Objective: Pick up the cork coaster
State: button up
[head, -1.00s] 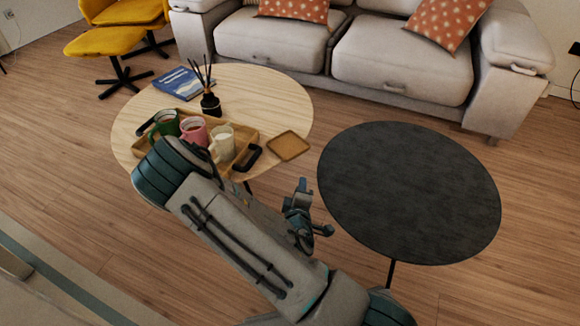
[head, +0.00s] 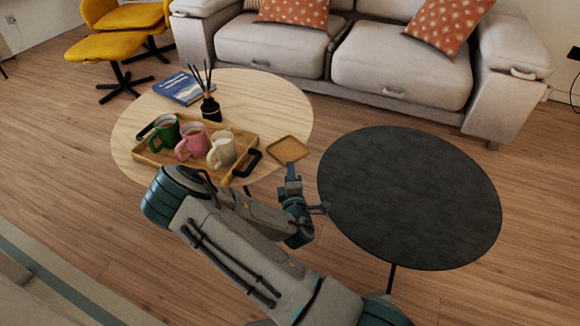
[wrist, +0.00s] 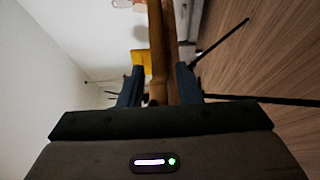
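The cork coaster (head: 288,149) is a tan rounded square with a raised rim. It lies at the right edge of the round light-wood table (head: 270,100), and its near corner seems to reach past the edge. My gripper (head: 298,182) is just in front of the coaster in the head view, turned on its side. In the wrist view its two dark blue fingers (wrist: 157,88) are apart. Thin brown edges run up between them there; I cannot tell which is coaster and which is tabletop. No grip on the coaster shows.
A wooden tray (head: 154,160) with green, pink and cream mugs stands left of the coaster. A reed diffuser (head: 210,108) and a blue book (head: 184,86) are behind. A round black table (head: 410,195) stands close on the right. A grey sofa (head: 400,75) is at the back.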

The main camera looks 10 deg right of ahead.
jog(key=shift+w+d, duration=0.15)
jog(key=shift+w, duration=0.85)
grip_shut()
notch_tip(320, 180, up, 2)
jog(key=shift+r+p, duration=0.25)
jog(key=shift+p, duration=0.6)
jog(key=s+a+r+p, duration=0.1)
jog(key=s+r+p, duration=0.1)
jog(key=s+p, duration=0.2)
jog(key=s+a+r+p, duration=0.1)
jog(key=s+r+p, duration=0.2)
jog(key=s, duration=0.7)
jog(key=shift+p, duration=0.35)
